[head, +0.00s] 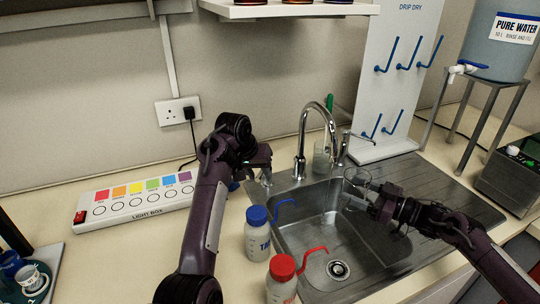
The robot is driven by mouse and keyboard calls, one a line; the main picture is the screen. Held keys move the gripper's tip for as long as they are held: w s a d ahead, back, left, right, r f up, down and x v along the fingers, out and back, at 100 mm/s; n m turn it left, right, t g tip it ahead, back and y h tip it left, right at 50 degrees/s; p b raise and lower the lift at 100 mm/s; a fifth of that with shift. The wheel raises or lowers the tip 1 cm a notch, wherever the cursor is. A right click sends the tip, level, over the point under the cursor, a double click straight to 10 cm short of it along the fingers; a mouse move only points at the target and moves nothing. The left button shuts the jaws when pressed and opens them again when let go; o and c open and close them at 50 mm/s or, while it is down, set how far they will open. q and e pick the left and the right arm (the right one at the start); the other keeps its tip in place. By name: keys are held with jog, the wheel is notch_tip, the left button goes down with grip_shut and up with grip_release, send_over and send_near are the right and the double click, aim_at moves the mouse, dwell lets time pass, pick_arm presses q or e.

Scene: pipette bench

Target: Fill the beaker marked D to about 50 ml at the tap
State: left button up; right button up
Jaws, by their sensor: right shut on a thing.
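My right gripper (361,200) reaches over the sink from the right and is shut on a clear glass beaker (357,176). The beaker is held above the sink, just right of the tap's spout. Its marking and water level cannot be read. The chrome tap (301,150) stands at the sink's back edge, its curved spout pointing down over the basin. A faint pale streak below the spout may be running water. My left gripper (264,172) is left of the tap, near the sink's back left corner; its jaws are too unclear to tell.
The steel sink (290,240) has a drainer (440,195) at right. A blue-capped bottle (257,235) and a red-capped bottle (282,282) stand at its left edge. A glass with a green-handled brush (322,160) stands behind the tap. A light box (135,205) lies left.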

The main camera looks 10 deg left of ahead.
pick_arm(q)
jog(key=w+d+n+y, duration=0.2)
jog(key=d+n+y, duration=0.1)
jog(key=d+n, duration=0.3)
jog(key=s+d+r+t+h, duration=0.1)
jog(key=s+d+r, duration=0.1)
jog(key=r, duration=0.6)
jog(key=s+d+r+n+t+h, duration=0.1)
jog(key=s+d+r, duration=0.2)
jog(key=s+r, duration=0.2)
jog(key=s+d+r+n+t+h, duration=0.1)
jog(key=s+d+r+t, duration=0.1)
jog(key=r, duration=1)
jog(key=shift+s+d+h, duration=0.3)
jog(key=shift+s+d, duration=0.4)
jog(key=shift+s, duration=0.2)
